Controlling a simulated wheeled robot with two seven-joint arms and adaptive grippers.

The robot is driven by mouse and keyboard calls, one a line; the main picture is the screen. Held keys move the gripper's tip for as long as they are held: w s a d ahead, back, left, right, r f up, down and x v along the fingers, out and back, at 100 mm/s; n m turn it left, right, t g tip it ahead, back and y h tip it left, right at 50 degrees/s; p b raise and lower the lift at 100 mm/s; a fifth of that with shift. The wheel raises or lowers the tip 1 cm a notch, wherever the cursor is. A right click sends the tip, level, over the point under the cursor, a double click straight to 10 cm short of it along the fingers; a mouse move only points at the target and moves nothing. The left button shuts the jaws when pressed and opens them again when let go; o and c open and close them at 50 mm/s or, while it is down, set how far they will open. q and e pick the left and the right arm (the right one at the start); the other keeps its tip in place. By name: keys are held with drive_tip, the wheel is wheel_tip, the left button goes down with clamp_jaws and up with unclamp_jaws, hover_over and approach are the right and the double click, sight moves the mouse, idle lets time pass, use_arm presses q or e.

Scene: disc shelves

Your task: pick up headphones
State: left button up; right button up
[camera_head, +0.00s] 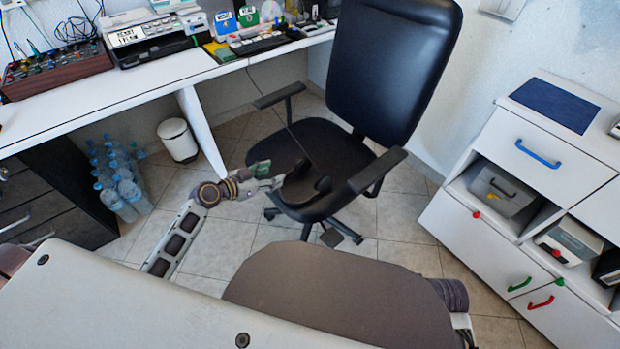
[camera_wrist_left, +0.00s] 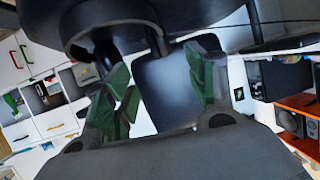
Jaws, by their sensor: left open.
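Black headphones (camera_head: 322,184) lie on the seat of the black office chair (camera_head: 347,160). They are dark on dark, so their outline is hard to make out. My left gripper (camera_head: 268,175) is at the left edge of the seat, just left of the headphones, and its fingers point toward them. In the left wrist view its two green-padded fingers (camera_wrist_left: 160,85) are spread apart with nothing clearly between them. A large dark rounded shape (camera_wrist_left: 95,22) beyond the fingertips appears to be part of the headphones. I cannot tell whether a finger touches them. My right gripper is not in view.
The chair's armrests (camera_head: 378,170) stand beside the seat. A white desk (camera_head: 150,82) with devices runs along the back left. Water bottles (camera_head: 122,178) and a white bin (camera_head: 178,140) stand on the floor. A white cabinet (camera_head: 535,150) is at right.

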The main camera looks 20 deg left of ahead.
sight(296, 167)
use_arm(q)
drive_tip(key=shift+n, duration=0.4)
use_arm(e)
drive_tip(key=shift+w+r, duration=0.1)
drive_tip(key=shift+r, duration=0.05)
use_arm(q)
drive_tip(key=shift+d+f, duration=0.1)
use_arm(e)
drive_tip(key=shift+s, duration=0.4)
use_arm(q)
drive_tip(key=shift+w+d+f, duration=0.2)
drive_tip(key=shift+w, duration=0.25)
drive_tip(key=shift+x, duration=1.15)
drive_tip(key=shift+b+x, duration=0.65)
drive_tip(key=shift+x, duration=1.6)
drive_tip(key=shift+w+d+f, duration=0.15)
drive_tip(key=shift+w, duration=0.05)
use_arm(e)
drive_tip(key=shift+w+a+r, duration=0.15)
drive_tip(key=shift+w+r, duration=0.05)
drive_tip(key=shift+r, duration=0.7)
